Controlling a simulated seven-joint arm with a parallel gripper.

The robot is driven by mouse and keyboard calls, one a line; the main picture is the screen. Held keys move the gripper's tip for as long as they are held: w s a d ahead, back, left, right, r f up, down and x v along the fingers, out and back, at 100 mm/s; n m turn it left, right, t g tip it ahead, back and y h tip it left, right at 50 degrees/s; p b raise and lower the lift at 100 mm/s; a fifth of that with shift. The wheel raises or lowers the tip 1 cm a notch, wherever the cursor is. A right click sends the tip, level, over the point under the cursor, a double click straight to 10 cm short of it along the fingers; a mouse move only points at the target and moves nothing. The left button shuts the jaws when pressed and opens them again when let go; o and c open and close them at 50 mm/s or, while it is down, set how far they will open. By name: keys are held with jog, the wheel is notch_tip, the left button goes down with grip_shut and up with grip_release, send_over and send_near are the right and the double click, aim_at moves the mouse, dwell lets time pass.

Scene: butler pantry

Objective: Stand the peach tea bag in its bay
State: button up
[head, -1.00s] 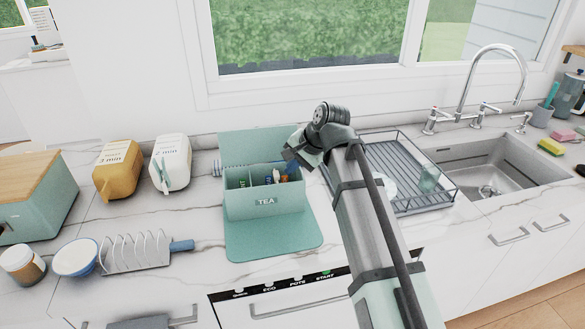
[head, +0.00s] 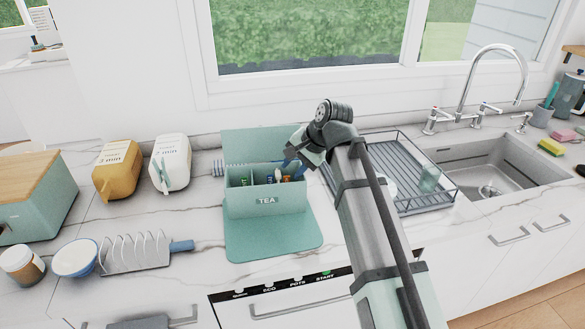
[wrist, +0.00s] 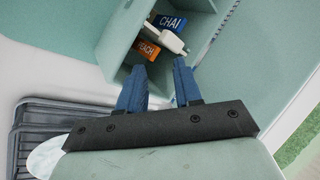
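The teal tea box (head: 266,206), labelled TEA, stands on the counter with several upright bays. In the wrist view, the orange PEACH tea bag (wrist: 147,48) and the blue CHAI tea bag (wrist: 172,23) sit inside the box, with a small white piece (wrist: 164,37) between them. I cannot tell how far the peach bag leans or exactly which bay it is in. My gripper (wrist: 158,66) has two blue fingers spread apart with nothing between them, close to the box opening. In the head view it is over the box's back right corner, partly hidden by my wrist.
A teal mat (head: 270,241) lies under and before the box. A dark dish rack (head: 405,170) stands right of it, beside the sink (head: 490,180). A teal panel stands behind the box.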

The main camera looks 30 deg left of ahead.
jog(key=v, duration=1)
jog(key=shift+d+r, duration=0.2)
jog(key=shift+r, duration=0.1)
